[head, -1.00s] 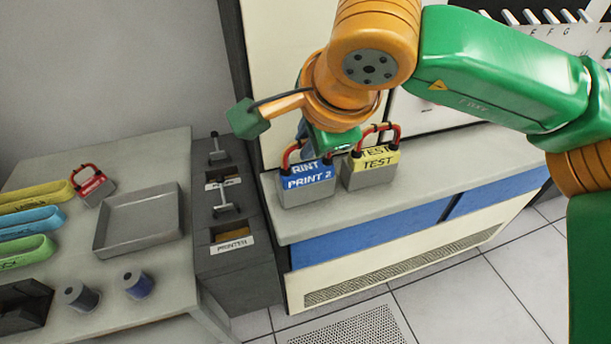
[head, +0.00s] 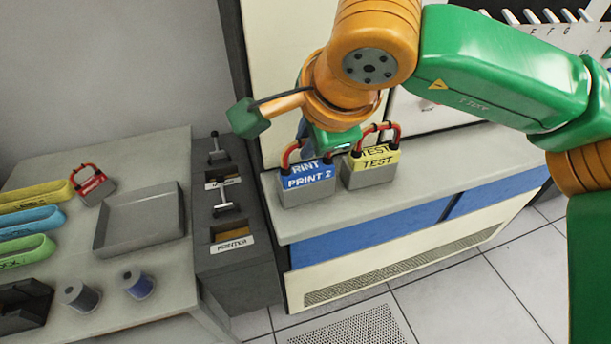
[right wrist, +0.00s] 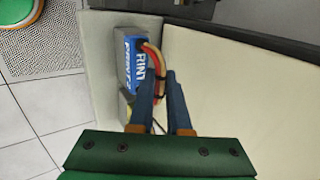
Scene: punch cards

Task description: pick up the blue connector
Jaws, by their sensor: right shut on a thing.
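The blue connector (head: 308,183) is a grey block with a blue label reading PRINT 2 and a red cable loop on top. It stands upright on the pale ledge (head: 420,189), beside a yellow-labelled TEST connector (head: 370,170). My right gripper (head: 304,150) is above and behind the blue connector, its fingers partly hidden in the head view. In the right wrist view the blue connector (right wrist: 132,62) lies ahead, and the right gripper's fingers (right wrist: 163,78) are shut on its red loop. The block shows no clear gap from the ledge. My left gripper is out of view.
A grey table (head: 150,301) at left holds an empty tray (head: 139,247), a red-labelled connector (head: 93,186), coloured strips (head: 30,220) and two spools. A dark box labelled PRINTER (head: 232,246) stands between table and ledge. The ledge right of the TEST connector is clear.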

